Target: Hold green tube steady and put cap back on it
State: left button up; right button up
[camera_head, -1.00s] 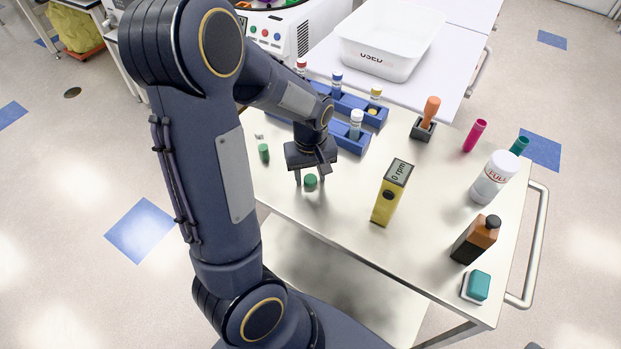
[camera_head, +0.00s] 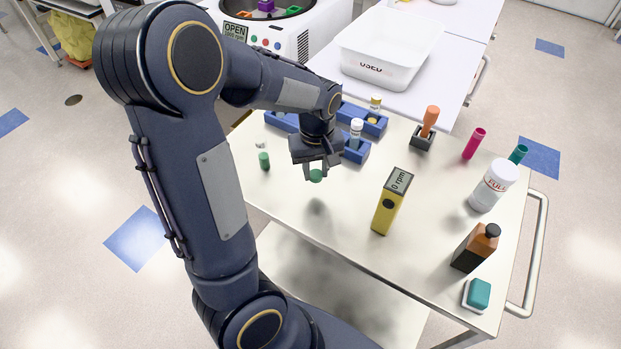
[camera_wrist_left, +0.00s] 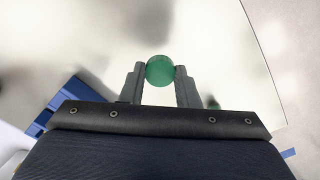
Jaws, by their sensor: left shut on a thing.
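My left gripper (camera_head: 315,170) is shut on a round green cap (camera_head: 316,176) and holds it above the steel table, with a soft shadow below. In the left wrist view the green cap (camera_wrist_left: 160,71) sits between the two fingertips. A small green cylinder (camera_head: 264,161), which looks like the green tube, is on the table left of the gripper and apart from it. In the left wrist view a bit of green (camera_wrist_left: 213,103) shows beside the right finger, mostly hidden by the gripper body. My right gripper is not in view.
Blue racks (camera_head: 354,149) with capped vials stand just behind the gripper. A yellow 0 rpm device (camera_head: 392,201) stands to its right. Farther right are an orange-handled tool (camera_head: 430,120), a white bottle (camera_head: 493,185) and a brown bottle (camera_head: 475,249). The table's front middle is clear.

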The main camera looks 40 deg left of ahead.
pick_arm(q)
jog(key=w+d+r, duration=0.7)
jog(key=w+r, duration=0.1)
jog(key=w, duration=0.2)
jog(key=shift+w+r+b, duration=0.15)
jog(key=shift+w+b, duration=0.15)
jog(key=shift+b, duration=0.05)
jog(key=shift+d, duration=0.1)
